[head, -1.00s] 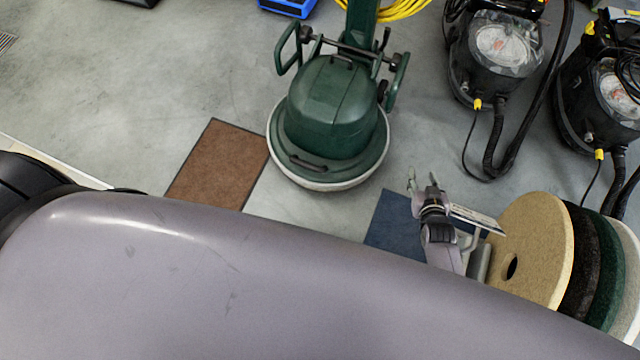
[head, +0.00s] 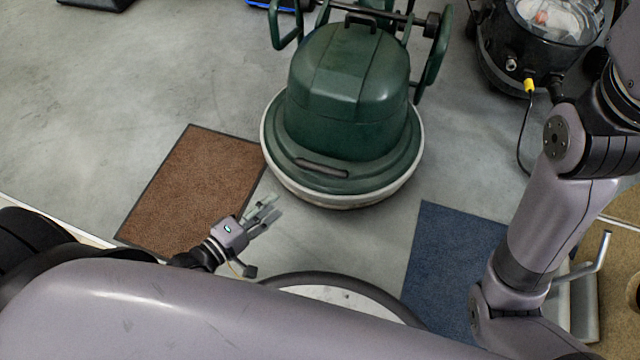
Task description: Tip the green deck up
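The green deck (head: 310,172) is the round base of a green floor machine (head: 350,75), with a pale skirt around its lower edge. It appears to sit level on the floor, in the upper middle of the head view. A short dark slot or handle (head: 322,168) shows on its near side. My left gripper (head: 268,212) is in front of the deck, to its lower left, near the brown mat. Its fingers look apart with nothing between them, and it is clear of the deck. My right arm rises along the right side; its gripper is out of view.
A brown mat (head: 195,185) lies left of the machine and a blue mat (head: 450,260) lies to its lower right. A black vacuum (head: 515,60) with a cord stands at upper right. A grey stand (head: 582,290) is at lower right. Bare floor lies left.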

